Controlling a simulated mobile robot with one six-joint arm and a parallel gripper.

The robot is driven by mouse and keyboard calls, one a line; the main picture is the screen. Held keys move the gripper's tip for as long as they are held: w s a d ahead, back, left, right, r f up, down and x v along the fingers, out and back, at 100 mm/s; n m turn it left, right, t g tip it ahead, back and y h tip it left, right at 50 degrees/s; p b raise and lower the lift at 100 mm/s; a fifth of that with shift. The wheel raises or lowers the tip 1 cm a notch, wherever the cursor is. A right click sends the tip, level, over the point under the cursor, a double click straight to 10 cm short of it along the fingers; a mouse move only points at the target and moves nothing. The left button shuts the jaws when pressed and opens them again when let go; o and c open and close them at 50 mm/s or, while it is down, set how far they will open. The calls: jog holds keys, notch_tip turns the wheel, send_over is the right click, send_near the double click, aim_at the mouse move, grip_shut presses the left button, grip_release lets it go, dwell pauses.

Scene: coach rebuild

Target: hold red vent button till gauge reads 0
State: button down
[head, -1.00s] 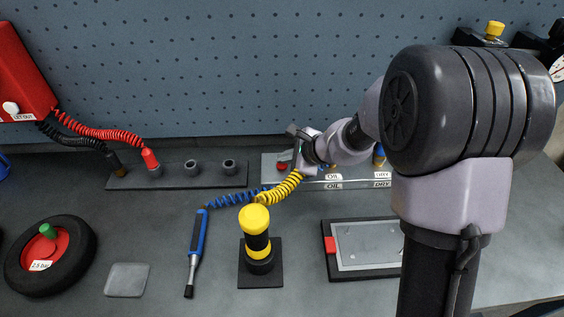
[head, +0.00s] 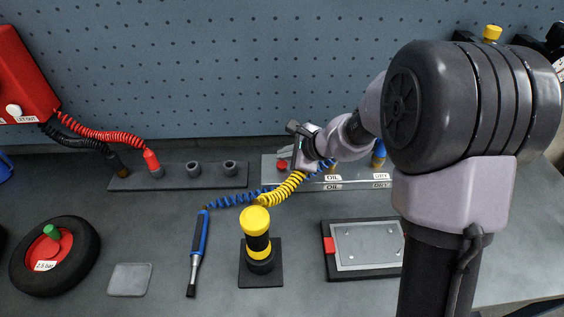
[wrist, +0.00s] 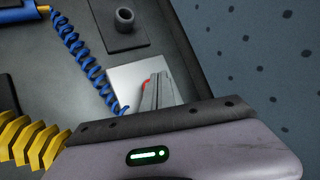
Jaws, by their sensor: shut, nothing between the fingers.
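The red vent button (head: 282,164) shows at the left end of the pale panel on the bench, just left of my gripper (head: 295,158). In the wrist view only a sliver of the red button (wrist: 146,85) shows, beside and partly behind the grey fingers (wrist: 157,92). The fingers are together with nothing between them. They are right at the button, but I cannot tell whether they press it. A gauge dial is barely in view at the right edge of the head view, mostly cut off, and its reading cannot be seen.
Yellow (head: 283,190) and blue (head: 230,200) coiled hoses lie just in front of the pale panel. A yellow-topped black post (head: 256,220) stands nearer. A dark socket strip (head: 210,180) lies to the left. The perforated wall (head: 230,70) rises close behind.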

aim_at(285, 166)
notch_tip(285, 166, up, 5)
jog(key=p, duration=0.4)
jog(key=shift+r, duration=0.1)
dwell(1.1)
